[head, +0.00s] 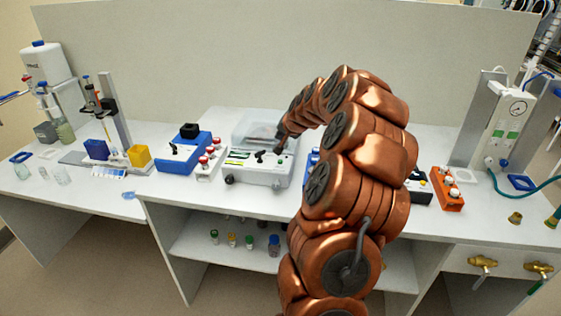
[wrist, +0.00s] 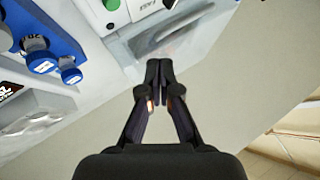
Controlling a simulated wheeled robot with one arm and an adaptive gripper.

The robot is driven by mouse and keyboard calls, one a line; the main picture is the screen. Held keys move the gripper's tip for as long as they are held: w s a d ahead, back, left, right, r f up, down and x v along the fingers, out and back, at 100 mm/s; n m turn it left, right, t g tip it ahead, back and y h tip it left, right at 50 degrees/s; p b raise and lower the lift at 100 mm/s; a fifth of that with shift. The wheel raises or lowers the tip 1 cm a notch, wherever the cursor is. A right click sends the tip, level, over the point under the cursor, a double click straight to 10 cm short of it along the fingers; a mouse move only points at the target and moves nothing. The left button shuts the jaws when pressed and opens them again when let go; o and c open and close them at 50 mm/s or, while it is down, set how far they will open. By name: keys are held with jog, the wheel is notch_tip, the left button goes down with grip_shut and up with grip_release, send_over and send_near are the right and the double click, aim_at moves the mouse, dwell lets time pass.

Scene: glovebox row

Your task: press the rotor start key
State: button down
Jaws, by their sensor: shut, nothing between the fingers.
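A white bench instrument (head: 255,178) with a clear lid (head: 262,130) stands mid-bench in the head view. Its front panel has green markings (head: 238,155) and small black controls (head: 260,156); none can be read as the rotor start key. My gripper (head: 279,146) is at the right part of this instrument, partly hidden by its own arm. In the wrist view my gripper (wrist: 158,66) is shut and empty, its fingertips together before a pale grey housing (wrist: 125,50). Contact cannot be told.
A blue instrument (head: 183,152) and a rack of red-capped tubes (head: 210,160) stand left of the white instrument. An orange block (head: 447,188) is right of my arm. A blue rack with blue-capped vials (wrist: 40,45) shows at left in the wrist view. Shelf vials (head: 232,240) are below.

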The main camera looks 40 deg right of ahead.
aim_at(281, 161)
notch_tip(281, 161, down, 6)
jog(key=shift+f+b, duration=0.1)
jog(key=shift+b, duration=0.8)
jog(key=shift+f, duration=0.4)
jog(key=shift+f+b, duration=0.1)
jog(key=shift+b, duration=0.25)
jog(key=shift+f+b, duration=0.35)
jog(key=shift+f+b, duration=0.3)
jog(key=shift+f, duration=0.05)
dwell(0.9)
jog(key=shift+r, duration=0.1)
dwell(0.4)
jog(key=shift+r, duration=0.7)
jog(key=shift+r, duration=0.1)
